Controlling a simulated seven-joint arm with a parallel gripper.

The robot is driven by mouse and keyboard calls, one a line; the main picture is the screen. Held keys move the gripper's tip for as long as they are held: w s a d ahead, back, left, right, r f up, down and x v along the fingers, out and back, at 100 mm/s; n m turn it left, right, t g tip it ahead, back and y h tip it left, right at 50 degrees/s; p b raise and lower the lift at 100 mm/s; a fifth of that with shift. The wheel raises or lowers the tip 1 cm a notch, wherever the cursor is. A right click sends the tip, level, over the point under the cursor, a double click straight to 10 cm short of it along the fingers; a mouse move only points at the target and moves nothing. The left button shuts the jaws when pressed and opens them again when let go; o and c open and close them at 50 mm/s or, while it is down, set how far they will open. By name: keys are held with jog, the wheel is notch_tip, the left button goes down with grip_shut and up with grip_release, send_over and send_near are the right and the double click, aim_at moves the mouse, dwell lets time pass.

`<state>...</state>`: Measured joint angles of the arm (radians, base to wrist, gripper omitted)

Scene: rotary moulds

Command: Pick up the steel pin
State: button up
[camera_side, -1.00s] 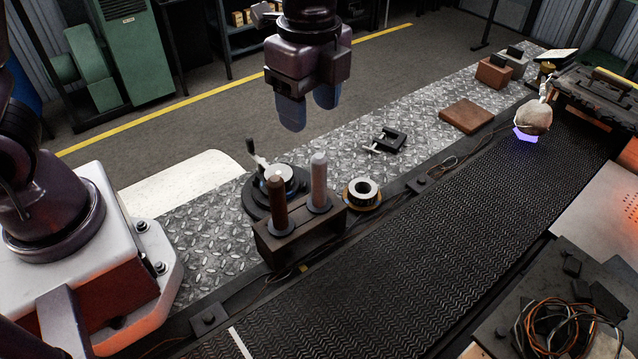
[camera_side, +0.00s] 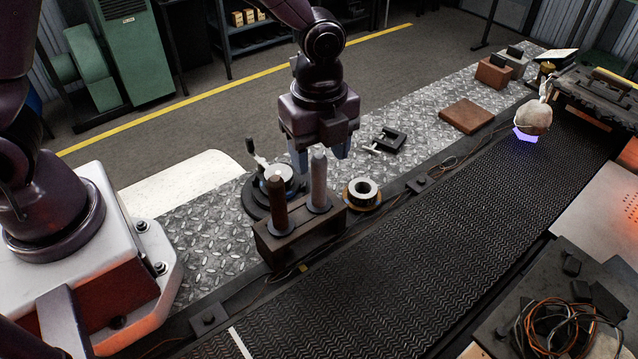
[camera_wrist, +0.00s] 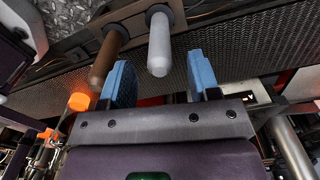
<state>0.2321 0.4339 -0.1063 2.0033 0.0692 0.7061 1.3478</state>
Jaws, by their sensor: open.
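The steel pin (camera_side: 318,182) is a grey upright rod in the right hole of a dark brown block (camera_side: 299,241). A brown pin (camera_side: 277,205) stands in the block's left hole. My gripper (camera_side: 321,157) is open and empty, pointing down around the height of the steel pin's top. In the side view the pin's top shows between the two blue fingers. In the wrist view the steel pin (camera_wrist: 158,45) lies across the gap between the fingers, apart from both, and the brown pin (camera_wrist: 105,57) is outside the left finger. How deep the pin sits between the fingers is unclear.
A round fixture with a lever (camera_side: 272,185) stands behind the block on the tread-plate bench. A metal ring (camera_side: 362,190) is close on the right. A black clamp (camera_side: 388,140) and a brown slab (camera_side: 467,116) lie farther right.

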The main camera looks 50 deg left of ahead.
aim_at(319, 195)
jog(key=shift+f, duration=1.95)
jog(key=c, duration=1)
jog(key=shift+r, duration=0.1)
